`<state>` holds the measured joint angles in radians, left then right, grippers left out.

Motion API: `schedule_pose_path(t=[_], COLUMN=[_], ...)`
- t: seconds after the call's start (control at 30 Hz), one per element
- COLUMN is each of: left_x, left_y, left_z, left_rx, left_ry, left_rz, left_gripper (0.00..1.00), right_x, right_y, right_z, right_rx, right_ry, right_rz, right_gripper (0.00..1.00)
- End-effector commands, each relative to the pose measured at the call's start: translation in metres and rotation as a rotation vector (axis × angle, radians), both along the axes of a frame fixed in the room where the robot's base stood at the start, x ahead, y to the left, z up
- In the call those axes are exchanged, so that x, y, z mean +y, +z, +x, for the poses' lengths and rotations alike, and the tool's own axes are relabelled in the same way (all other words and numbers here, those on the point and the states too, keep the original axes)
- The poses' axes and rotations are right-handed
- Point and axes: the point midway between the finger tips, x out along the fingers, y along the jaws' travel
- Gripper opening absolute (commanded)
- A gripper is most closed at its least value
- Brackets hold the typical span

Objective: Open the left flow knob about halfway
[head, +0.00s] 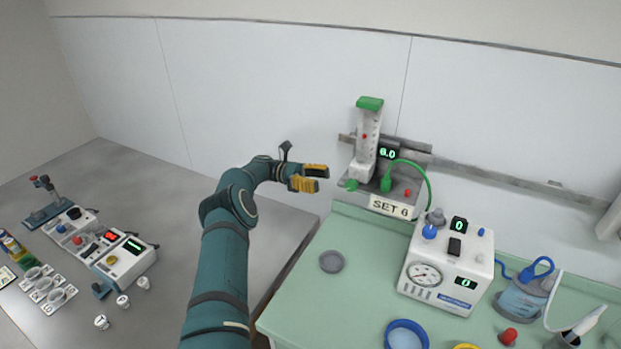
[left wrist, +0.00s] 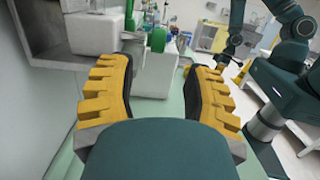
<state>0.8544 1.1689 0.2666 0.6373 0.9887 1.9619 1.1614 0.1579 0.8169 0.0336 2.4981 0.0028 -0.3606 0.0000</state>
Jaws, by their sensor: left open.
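The flowmeter (head: 367,140) stands upright on the wall rail, a clear tube with a green cap and a small red ball.
A white box with a gauge (head: 447,265) stands on the green counter right of the flowmeter. A grey disc (head: 332,261) lies on the counter. My other arm (left wrist: 290,75) shows at the right of the left wrist view, its gripper unclear.

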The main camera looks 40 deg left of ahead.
Motion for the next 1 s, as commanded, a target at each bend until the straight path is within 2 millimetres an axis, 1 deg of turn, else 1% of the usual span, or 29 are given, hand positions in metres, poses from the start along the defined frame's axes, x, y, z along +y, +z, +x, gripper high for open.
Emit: schedule_pose_path(t=[0.33, 0.5, 1.0], left_x=[0.019, 0.024, 0.026], left_y=[-0.002, -0.004, -0.004], left_z=[-0.004, -0.006, -0.007], left_rx=[-0.004, 0.001, 0.003], left_ry=[-0.003, 0.006, 0.007], left_rz=[-0.001, -0.002, -0.002], left_gripper=[0.50, 0.50, 0.50], right_x=[0.000, 0.000, 0.000], right_y=[0.000, 0.000, 0.000], right_z=[0.000, 0.000, 0.000], right_rx=[0.000, 0.000, 0.000], right_ry=[0.000, 0.000, 0.000], right_rz=[0.000, 0.000, 0.000], right_gripper=[0.47, 0.47, 0.47])
